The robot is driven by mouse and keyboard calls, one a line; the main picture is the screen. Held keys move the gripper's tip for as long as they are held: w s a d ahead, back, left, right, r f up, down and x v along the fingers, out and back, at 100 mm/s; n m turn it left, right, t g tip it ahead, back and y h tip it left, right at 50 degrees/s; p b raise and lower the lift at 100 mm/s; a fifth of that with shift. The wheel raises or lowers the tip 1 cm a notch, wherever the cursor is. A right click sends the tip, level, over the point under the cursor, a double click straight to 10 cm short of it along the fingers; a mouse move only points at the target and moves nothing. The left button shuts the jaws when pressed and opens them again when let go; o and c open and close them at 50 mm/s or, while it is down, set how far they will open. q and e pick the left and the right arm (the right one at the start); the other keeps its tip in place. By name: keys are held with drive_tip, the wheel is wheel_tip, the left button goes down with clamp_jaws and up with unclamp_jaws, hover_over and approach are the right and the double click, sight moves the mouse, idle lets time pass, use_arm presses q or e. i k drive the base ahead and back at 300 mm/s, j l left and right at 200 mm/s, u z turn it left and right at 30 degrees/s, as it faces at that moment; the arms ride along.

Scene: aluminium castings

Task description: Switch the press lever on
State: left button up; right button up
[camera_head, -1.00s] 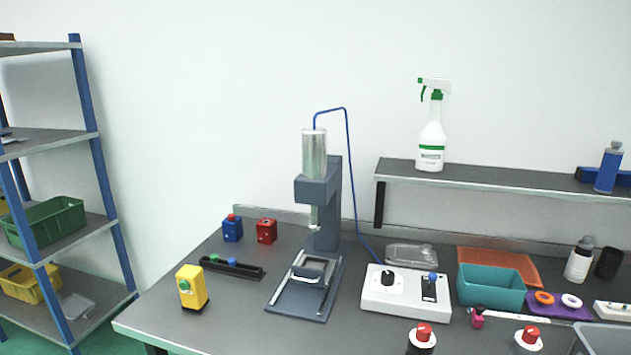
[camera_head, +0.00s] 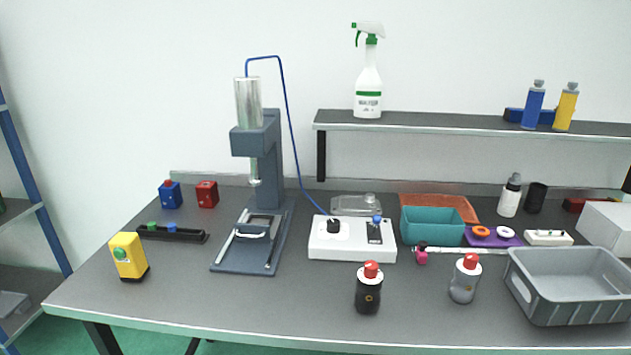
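The press (camera_head: 262,160) stands on the table left of centre, with a metal cylinder on top and a dark blue base plate. A blue tube runs from its top down to a white control box (camera_head: 320,247). The box carries a black knob (camera_head: 334,226) and, to its right, a dark switch plate with a blue-tipped lever (camera_head: 376,222). The lever looks roughly upright; its exact tilt is too small to tell. Neither of my grippers is in view.
A black bottle (camera_head: 368,290) and a grey bottle (camera_head: 465,280), both red-topped, stand in front of and right of the box. A teal bin (camera_head: 432,226) is close on its right, a clear container (camera_head: 357,206) behind it. A grey crate (camera_head: 570,285) fills the right front.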

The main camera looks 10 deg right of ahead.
sight(376, 219)
drive_tip(key=i+j+z, duration=0.15)
drive_tip(key=j+z, duration=0.2)
drive_tip(key=j, duration=0.9)
drive_tip(key=j+z, duration=0.35)
drive_tip(key=j, duration=0.85)
